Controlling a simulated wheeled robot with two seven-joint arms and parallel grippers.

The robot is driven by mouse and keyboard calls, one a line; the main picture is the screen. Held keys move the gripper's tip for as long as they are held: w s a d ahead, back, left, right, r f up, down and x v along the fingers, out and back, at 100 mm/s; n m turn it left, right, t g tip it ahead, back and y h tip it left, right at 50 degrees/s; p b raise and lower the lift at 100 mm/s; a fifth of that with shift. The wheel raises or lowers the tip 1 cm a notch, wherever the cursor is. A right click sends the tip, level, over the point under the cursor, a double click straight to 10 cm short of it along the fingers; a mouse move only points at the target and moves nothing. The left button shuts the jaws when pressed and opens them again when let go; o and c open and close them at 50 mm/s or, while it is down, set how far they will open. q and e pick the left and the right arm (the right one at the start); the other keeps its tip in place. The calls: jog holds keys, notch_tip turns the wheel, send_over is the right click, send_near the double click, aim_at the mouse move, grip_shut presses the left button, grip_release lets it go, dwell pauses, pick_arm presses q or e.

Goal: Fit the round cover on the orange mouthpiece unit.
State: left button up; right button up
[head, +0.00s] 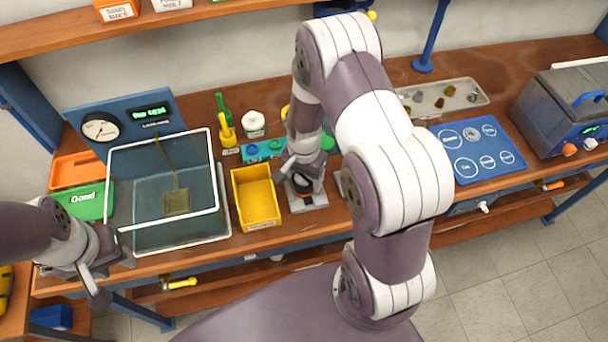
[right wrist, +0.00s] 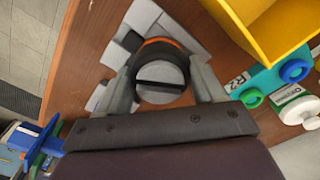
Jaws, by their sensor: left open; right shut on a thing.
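The orange mouthpiece unit (right wrist: 172,44) shows only as an orange and black rim behind the cover, on a grey fixture (right wrist: 143,17). I cannot tell whether the cover is seated or only touching. In the head view my right gripper (head: 301,178) is low over that fixture (head: 310,203), largely hiding the unit. My left gripper (head: 108,274) is open and empty at the bench's left front.
A yellow bin (head: 256,217) stands just left of the fixture. Further left are a clear-walled water tank (head: 190,244) with a white rim and a green "Good" bin (head: 92,205). A blue mat (head: 490,171) with marked circles and a grey tray (head: 463,84) lie right.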

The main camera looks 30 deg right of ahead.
jog(key=shift+f, duration=0.2)
jog(key=o, duration=1.1)
jog(key=shift+o, duration=0.3)
jog(key=shift+r, duration=0.1)
notch_tip(320, 180, up, 8)
jog(key=p, duration=0.7)
